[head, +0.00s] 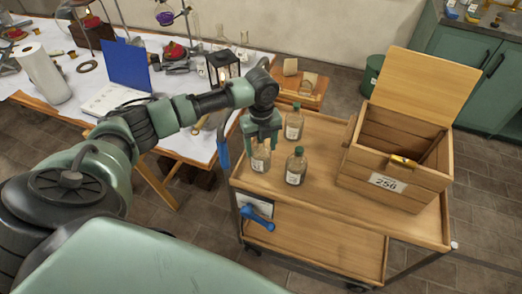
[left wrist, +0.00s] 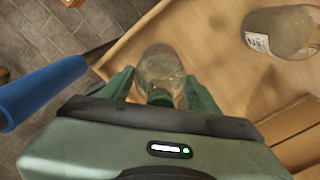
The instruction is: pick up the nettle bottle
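Three clear glass bottles stand on the wooden top of a trolley (head: 325,199). I cannot read their labels, so I cannot tell which is nettle. My left gripper (head: 262,146) points down over the nearest-left bottle (head: 260,162), with its fingers on either side. The left wrist view shows this bottle (left wrist: 161,66) between the fingers; I cannot tell whether they touch it. It looks upright at the trolley top. A green-capped bottle (head: 296,168) stands just right, another bottle (head: 294,123) behind. One bottle (left wrist: 283,31) shows at upper right in the left wrist view. My right gripper is out of view.
A blue handle (head: 223,146) is beside the trolley's left edge. A cluttered table (head: 190,144) is at the left. Bare trolley top lies in front of the bottles.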

